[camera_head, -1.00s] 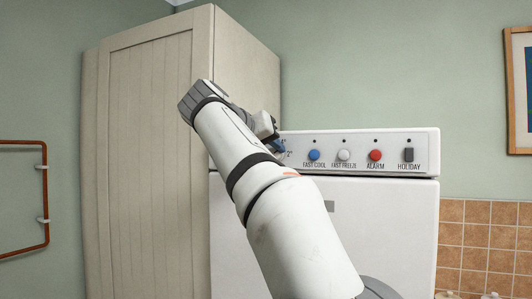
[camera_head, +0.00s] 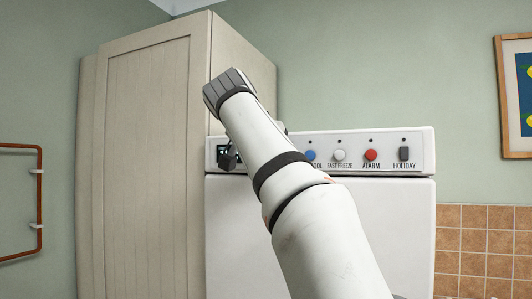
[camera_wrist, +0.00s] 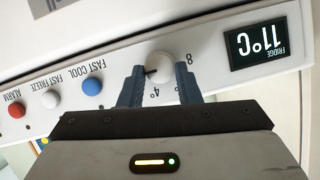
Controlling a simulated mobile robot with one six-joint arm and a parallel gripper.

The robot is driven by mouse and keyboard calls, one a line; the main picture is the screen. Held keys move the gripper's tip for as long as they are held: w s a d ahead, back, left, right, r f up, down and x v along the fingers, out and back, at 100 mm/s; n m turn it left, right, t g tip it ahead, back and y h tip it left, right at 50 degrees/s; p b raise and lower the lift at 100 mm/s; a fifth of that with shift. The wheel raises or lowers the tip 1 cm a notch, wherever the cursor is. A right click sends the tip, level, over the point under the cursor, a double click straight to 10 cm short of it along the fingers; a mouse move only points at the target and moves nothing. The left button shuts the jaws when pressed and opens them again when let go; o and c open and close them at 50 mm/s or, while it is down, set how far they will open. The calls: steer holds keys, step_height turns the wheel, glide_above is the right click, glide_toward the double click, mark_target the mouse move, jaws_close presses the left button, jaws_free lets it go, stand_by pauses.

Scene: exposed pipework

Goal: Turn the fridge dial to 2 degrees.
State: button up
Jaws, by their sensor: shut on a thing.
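The white fridge dial (camera_wrist: 160,68) shows in the wrist view, which sees the panel upside down. My gripper (camera_wrist: 161,88) has its two blue-grey fingers on either side of the dial, shut on it. A dark pointer mark is on the dial's left side in that view. The marks 8 and 4° show beside it; part of the scale is hidden by the fingers. The fridge display (camera_wrist: 262,43) reads 11°C. In the head view, my arm hides the dial and fingers, and the display (camera_head: 222,150) is partly covered.
A blue fast cool button (camera_wrist: 92,88), a white fast freeze button (camera_wrist: 52,99) and a red alarm button (camera_wrist: 17,110) line the same panel. A holiday switch (camera_head: 404,153) is farther right in the head view. A tall wooden cabinet (camera_head: 145,150) stands left of the fridge.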

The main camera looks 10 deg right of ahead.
steer(key=shift+f, duration=0.1)
stand_by(0.3)
steer(key=o, duration=1)
steer(key=shift+c, duration=0.2)
steer(key=v, duration=0.7)
steer(key=shift+s+a+r, duration=0.2)
steer(key=shift+s+a, duration=0.05)
steer(key=shift+s, duration=0.05)
steer(key=shift+f, duration=0.1)
